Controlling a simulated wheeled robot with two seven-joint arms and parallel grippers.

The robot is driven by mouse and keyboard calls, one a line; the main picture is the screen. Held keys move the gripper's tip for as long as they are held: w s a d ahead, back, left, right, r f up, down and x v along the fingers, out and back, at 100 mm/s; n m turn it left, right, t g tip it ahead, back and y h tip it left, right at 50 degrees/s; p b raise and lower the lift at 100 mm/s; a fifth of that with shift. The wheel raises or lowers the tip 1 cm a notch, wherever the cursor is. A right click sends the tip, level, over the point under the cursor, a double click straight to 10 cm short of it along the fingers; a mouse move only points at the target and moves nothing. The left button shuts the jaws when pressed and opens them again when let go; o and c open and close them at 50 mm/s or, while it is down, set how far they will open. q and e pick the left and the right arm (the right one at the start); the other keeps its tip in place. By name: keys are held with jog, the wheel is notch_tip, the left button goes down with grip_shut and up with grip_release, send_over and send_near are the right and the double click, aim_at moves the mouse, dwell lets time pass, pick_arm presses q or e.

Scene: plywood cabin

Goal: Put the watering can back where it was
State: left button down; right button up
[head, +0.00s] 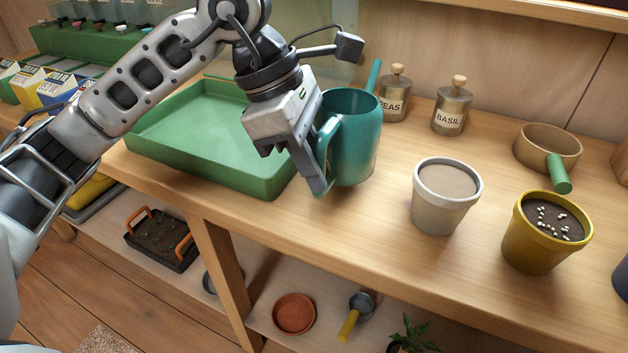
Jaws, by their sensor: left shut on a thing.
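The teal watering can (357,135) is upright at the middle of the wooden bench, just right of the green tray. Its handle faces left and its spout sticks up at the back right. My left gripper (322,178) is shut on the can's handle. Whether the can's base touches the bench or hangs slightly above it, I cannot tell. My right gripper is not in view.
The green tray (262,187) lies left of the can. Right of it stand a pale pot (440,215), a yellow pot (535,250) with white pellets, and a sieve (545,142). Labelled jars (452,108) stand behind. Bench is clear between can and pale pot.

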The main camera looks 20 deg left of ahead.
pick_arm(q)
jog(key=shift+w+f, duration=0.1)
jog(key=shift+f, duration=1.4)
jog(key=shift+f, duration=0.15)
jog(key=c, duration=1.4)
grip_release()
jog(key=shift+o, duration=0.2)
jog(key=shift+r, duration=0.25)
jog(key=p+v, duration=0.1)
jog(key=v, duration=1)
jog(key=shift+a+r, duration=0.25)
jog(key=shift+r, duration=0.1)
